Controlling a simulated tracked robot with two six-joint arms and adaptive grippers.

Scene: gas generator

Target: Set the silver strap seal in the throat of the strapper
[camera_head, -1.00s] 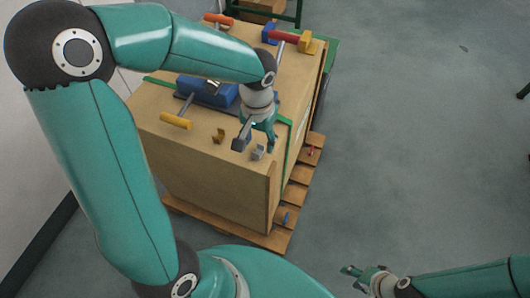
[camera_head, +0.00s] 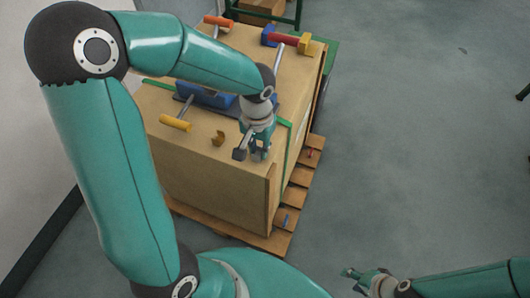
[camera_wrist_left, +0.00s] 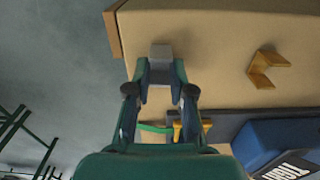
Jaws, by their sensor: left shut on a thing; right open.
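The silver strap seal (camera_wrist_left: 160,51) is a small grey piece between the fingertips of my left gripper (camera_wrist_left: 161,78), which is shut on it. The strapper (camera_head: 205,94) is a blue tool with a yellow-ended handle, lying behind and left of the gripper, partly behind my arm. Its blue body (camera_wrist_left: 285,143) shows at lower right in the left wrist view. Its throat cannot be made out. My right gripper (camera_head: 355,274) is open and empty, low over the floor.
A brass-coloured seal (camera_head: 218,138) sits on the wooden crate (camera_head: 215,190), left of my left gripper. A green strap (camera_head: 287,144) runs over the crate. A red-handled tool (camera_head: 283,38) lies at the back. The crate stands on a pallet (camera_head: 302,172); floor at right is clear.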

